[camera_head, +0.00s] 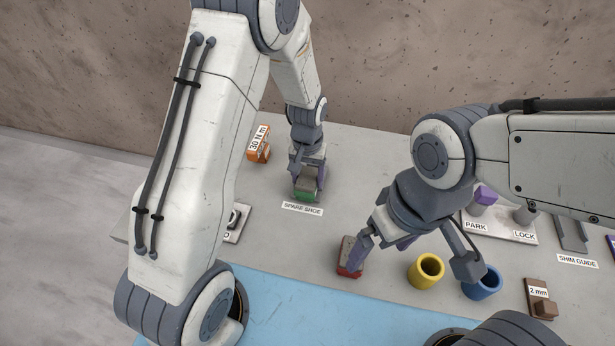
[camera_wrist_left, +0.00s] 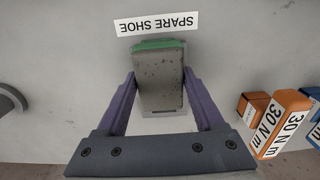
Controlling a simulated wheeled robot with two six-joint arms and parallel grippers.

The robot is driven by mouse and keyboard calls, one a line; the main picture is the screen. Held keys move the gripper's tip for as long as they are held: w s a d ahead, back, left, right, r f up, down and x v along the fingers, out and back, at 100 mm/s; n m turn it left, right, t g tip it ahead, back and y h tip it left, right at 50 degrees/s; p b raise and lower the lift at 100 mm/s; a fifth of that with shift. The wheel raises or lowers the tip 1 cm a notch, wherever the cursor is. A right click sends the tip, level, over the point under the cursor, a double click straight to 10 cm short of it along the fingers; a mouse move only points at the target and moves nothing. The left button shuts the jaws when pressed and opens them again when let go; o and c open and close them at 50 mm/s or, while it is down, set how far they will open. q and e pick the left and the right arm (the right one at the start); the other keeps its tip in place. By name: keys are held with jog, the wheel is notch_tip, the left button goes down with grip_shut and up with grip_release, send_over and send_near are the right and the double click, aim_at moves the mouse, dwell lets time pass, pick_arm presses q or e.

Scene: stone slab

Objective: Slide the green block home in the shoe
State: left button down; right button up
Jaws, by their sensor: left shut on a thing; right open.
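The green block (camera_head: 306,194) is grey on top with a green end. It stands at the "SPARE SHOE" label (camera_head: 303,209) on the grey slab. My left gripper (camera_head: 308,182) is shut on it from above, one purple finger on each side. In the left wrist view the block (camera_wrist_left: 160,82) sits between the fingers, its green end towards the label (camera_wrist_left: 157,24). My right gripper (camera_head: 412,266) is open, above the slab to the right, one finger close to a red-and-grey block (camera_head: 349,258).
A yellow cup (camera_head: 426,271) and a blue cup (camera_head: 482,283) stand near the right gripper. An orange "30 N m" block (camera_head: 258,145) is left of the left gripper. A PARK/LOCK plate (camera_head: 498,229), shim guide (camera_head: 573,236) and "2 mm" block (camera_head: 540,298) are at right. A blue mat (camera_head: 290,310) lies in front.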

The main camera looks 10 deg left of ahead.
aim_at(311, 167)
pick_arm(q)
jog(key=shift+w, duration=1.45)
jog(key=shift+w, duration=0.35)
jog(key=shift+w, duration=0.2)
grip_release()
notch_tip(311, 167, up, 11)
jog(key=b, duration=0.1)
jog(key=shift+f, duration=0.2)
